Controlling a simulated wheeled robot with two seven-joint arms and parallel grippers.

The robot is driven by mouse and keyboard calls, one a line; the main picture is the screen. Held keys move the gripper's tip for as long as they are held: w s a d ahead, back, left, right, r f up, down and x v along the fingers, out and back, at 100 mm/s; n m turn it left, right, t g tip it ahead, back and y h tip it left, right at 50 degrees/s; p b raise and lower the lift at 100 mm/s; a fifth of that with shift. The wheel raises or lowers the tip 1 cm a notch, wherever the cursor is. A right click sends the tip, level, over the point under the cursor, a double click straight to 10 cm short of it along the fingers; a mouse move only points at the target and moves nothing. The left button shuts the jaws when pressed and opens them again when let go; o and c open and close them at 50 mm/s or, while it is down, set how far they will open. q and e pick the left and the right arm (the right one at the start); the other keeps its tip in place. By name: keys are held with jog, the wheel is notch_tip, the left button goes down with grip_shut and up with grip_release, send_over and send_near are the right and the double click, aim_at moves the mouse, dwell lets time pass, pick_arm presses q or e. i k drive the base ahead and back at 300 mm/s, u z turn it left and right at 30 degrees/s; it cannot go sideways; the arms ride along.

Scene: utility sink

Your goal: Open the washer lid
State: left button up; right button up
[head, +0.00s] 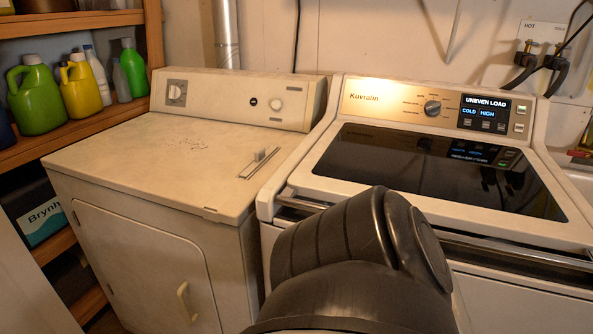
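The washer (350,97) stands at the right, with a gold and black control panel and the name Kuvralin. Its display (486,111) reads UNEVEN LOAD, COLD and HIGH. The washer lid (440,168) has a dark glass top in a white frame and lies shut. A metal bar (515,250) runs along the front edge below the lid. A dark grey link of my own arm covers the middle of the washer's front and part of that edge. Neither gripper shows in the head view.
A white dryer (160,150) stands close on the left, its front door (145,265) shut. Shelves (85,124) at the far left hold a green jug (36,98), a yellow jug (80,88) and other bottles. Hose taps (540,62) are on the wall at the upper right.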

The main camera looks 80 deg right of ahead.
aim_at(502, 190)
jog(key=z, duration=0.05)
jog(key=i, duration=0.1)
jog(key=z, duration=1.6)
